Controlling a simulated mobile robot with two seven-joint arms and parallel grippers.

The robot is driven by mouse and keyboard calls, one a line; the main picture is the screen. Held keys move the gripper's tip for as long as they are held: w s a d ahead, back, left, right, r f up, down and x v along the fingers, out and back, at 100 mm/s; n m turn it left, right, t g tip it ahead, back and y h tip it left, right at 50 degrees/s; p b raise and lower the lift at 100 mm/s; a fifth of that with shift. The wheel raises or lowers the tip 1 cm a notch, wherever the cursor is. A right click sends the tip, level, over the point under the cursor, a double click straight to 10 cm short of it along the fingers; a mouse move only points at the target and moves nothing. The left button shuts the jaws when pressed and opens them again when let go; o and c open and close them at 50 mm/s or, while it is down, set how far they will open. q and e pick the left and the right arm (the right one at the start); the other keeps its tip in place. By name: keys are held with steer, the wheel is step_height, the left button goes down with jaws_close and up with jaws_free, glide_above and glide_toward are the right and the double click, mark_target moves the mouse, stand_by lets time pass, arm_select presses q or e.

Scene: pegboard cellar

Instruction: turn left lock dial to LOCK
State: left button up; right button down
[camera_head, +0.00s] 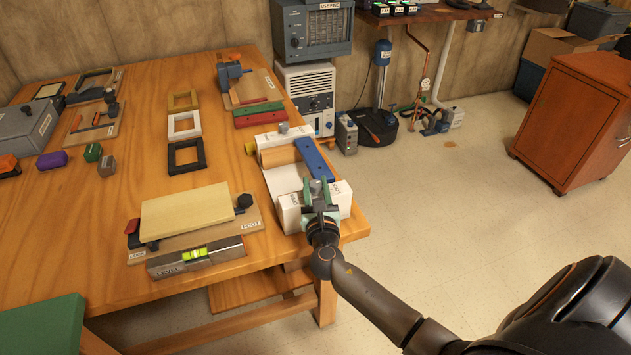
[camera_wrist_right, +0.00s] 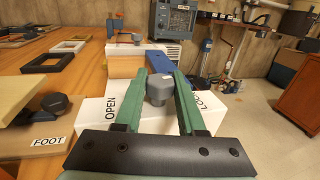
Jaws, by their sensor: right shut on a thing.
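A white fixture (camera_head: 284,180) with a blue bar (camera_head: 317,162) and a wooden block (camera_head: 280,156) stands at the table's right edge. On its near white block, a grey lock dial (camera_wrist_right: 158,92) sits between an OPEN label (camera_wrist_right: 111,106) on the left and a partly covered LOCK label (camera_wrist_right: 203,101) on the right. My right gripper (camera_head: 318,190) is closed around this dial, with a green finger on each side. Which way the dial points is unclear. A second grey dial (camera_head: 283,127) stands on the far white block. My left gripper is out of view.
A board marked FOOT (camera_head: 251,225) with a dark knob (camera_head: 243,201) and a spirit level (camera_head: 195,256) lie to the left. Three frames (camera_head: 186,155) lie farther back. A grey instrument (camera_head: 313,33) stands beyond the table. The floor to the right is mostly clear.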

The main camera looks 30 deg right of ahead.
steer(key=m+g+h, duration=0.2)
steer(key=h, duration=0.1)
steer(key=shift+a, duration=0.1)
steer(key=shift+m+g+h, duration=0.3)
steer(key=shift+m+h, duration=0.1)
steer(key=shift+m, duration=0.1)
steer(key=c, duration=0.5)
jaws_free()
